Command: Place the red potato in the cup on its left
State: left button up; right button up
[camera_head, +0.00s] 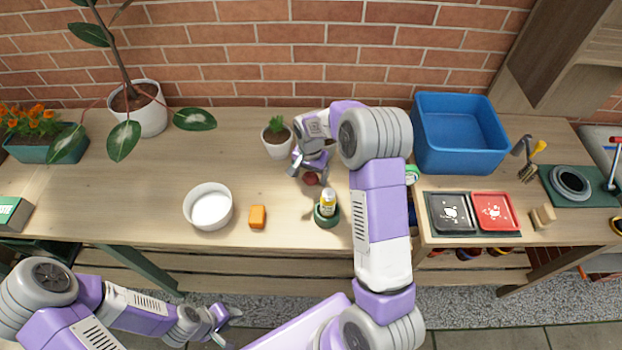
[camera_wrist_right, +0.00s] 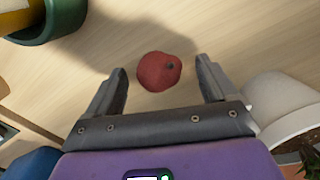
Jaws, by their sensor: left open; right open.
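The red potato (camera_head: 311,179) lies on the wooden table, partly covered by my right gripper in the head view. In the right wrist view the potato (camera_wrist_right: 159,72) lies between the two fingers, with gaps on both sides. My right gripper (camera_wrist_right: 160,66) is open and points down at the potato; in the head view it is just above it (camera_head: 308,169). A round white cup or bowl (camera_head: 208,222) stands to the potato's left, with a white inside. My left gripper (camera_head: 226,318) is open and empty, low in front of the table.
An orange block (camera_head: 257,217) lies between the white bowl and a bottle (camera_head: 327,200) in a green holder (camera_head: 326,221). A small potted plant (camera_head: 277,148) stands close behind my right gripper. A blue bin (camera_head: 459,142) and black and red trays (camera_head: 493,212) are to the right.

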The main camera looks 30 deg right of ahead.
jog(key=shift+r, duration=0.1)
jog(key=c, duration=1.2)
